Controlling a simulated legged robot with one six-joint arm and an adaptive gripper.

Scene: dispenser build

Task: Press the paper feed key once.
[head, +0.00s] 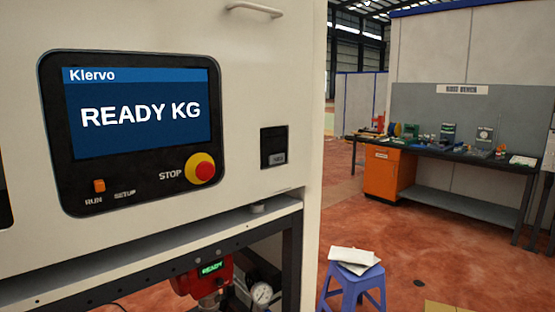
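A pale machine front (235,90) fills the left of the head view. Its black control panel (52,150) has a blue screen (140,142) reading "Klervo" and "READY KG". Below the screen are an orange switch (99,186) between RUN and SETUP labels and a red STOP button (204,171) on a yellow base. A small black unit (273,142) with a pale label at its lower edge is set into the front, right of the panel. I cannot make out a key marked paper feed. My gripper is not in view.
A metal handle (256,10) is above the panel. Below, a dark frame (291,255) holds a red device (205,275) reading "READY" and a gauge (262,294). A blue stool (350,288) with papers stands right of the machine. A cluttered workbench (450,153) is farther back, with open floor before it.

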